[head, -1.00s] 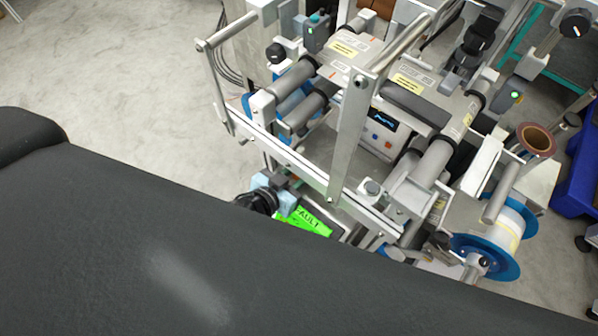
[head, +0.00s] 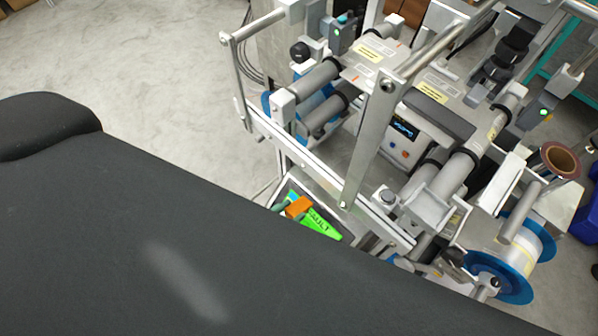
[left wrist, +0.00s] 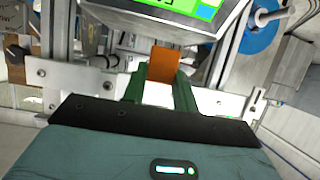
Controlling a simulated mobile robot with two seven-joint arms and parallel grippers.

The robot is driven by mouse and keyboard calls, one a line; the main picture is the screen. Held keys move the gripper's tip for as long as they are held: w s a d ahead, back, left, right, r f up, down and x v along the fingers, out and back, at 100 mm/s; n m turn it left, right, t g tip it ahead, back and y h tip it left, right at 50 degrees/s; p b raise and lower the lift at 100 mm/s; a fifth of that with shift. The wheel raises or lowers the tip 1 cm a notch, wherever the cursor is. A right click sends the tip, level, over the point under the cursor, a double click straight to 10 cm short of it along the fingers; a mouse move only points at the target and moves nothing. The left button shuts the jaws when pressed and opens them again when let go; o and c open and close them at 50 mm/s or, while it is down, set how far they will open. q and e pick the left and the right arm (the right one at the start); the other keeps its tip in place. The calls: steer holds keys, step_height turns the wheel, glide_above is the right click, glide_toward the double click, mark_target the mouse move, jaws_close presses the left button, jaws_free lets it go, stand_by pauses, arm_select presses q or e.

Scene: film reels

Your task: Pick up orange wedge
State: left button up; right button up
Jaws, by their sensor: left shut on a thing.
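The orange wedge (head: 298,207) shows in the head view as a small orange block in front of a screen with a green panel. In the left wrist view the wedge (left wrist: 164,62) stands between the two green fingers of my left gripper (left wrist: 161,80). The gripper is shut on it, and the wedge sticks out past the fingertips. In the head view only a little of the left gripper (head: 284,204) shows beside the wedge. The lower part of the arm is hidden behind a large dark shape. My right gripper is not in view.
A labelling machine with metal bars and rollers (head: 320,75) stands close around the wedge. The green-lit screen (head: 322,224) is right beside it. A blue-flanged reel (head: 515,288) is at the lower right. Open floor (head: 130,60) lies to the left.

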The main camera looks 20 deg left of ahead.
arm_select(q)
steer(key=shift+s+r+b, duration=0.2)
steer(key=shift+s+b, duration=0.1)
steer(key=shift+s, duration=1.65)
